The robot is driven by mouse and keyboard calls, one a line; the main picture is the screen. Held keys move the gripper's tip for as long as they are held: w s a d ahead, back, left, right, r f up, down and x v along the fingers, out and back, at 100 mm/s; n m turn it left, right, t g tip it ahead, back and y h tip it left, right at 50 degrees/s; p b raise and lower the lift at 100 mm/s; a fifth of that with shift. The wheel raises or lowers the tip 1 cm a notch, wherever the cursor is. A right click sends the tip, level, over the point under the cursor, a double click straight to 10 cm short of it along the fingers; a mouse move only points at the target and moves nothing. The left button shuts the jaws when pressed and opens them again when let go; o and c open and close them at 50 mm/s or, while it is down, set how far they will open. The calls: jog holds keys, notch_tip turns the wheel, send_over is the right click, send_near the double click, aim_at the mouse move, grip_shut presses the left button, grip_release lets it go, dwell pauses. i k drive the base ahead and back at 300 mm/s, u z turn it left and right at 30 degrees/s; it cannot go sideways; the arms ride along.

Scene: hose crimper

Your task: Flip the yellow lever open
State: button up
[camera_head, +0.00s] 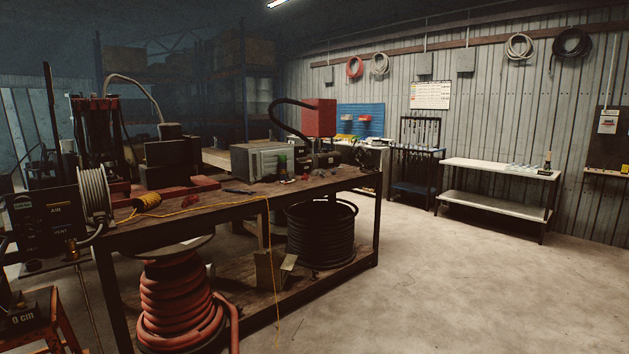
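I cannot clearly make out a yellow lever. At the left, a dark panel (43,218) carries labels that seem to read "AIR" and "VENT". A small brass-coloured fitting (73,249) shows at the panel's lower right; its shape and setting are too small to tell. A yellow bundle (147,202) with a thin yellow cord lies on the workbench (185,222). A red upright machine (97,140) stands behind the panel. My gripper is not in view.
A white hose reel (95,192) sits beside the panel. A coiled red hose (175,295) stands before the bench, and a black hose coil (321,235) sits on its lower shelf. An orange stand (50,325) is at lower left. Open concrete floor (450,285) lies right.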

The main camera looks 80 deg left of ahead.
aim_at(48, 206)
jog(key=u, duration=4.05)
jog(key=i, duration=3.1)
jog(key=z, duration=0.05)
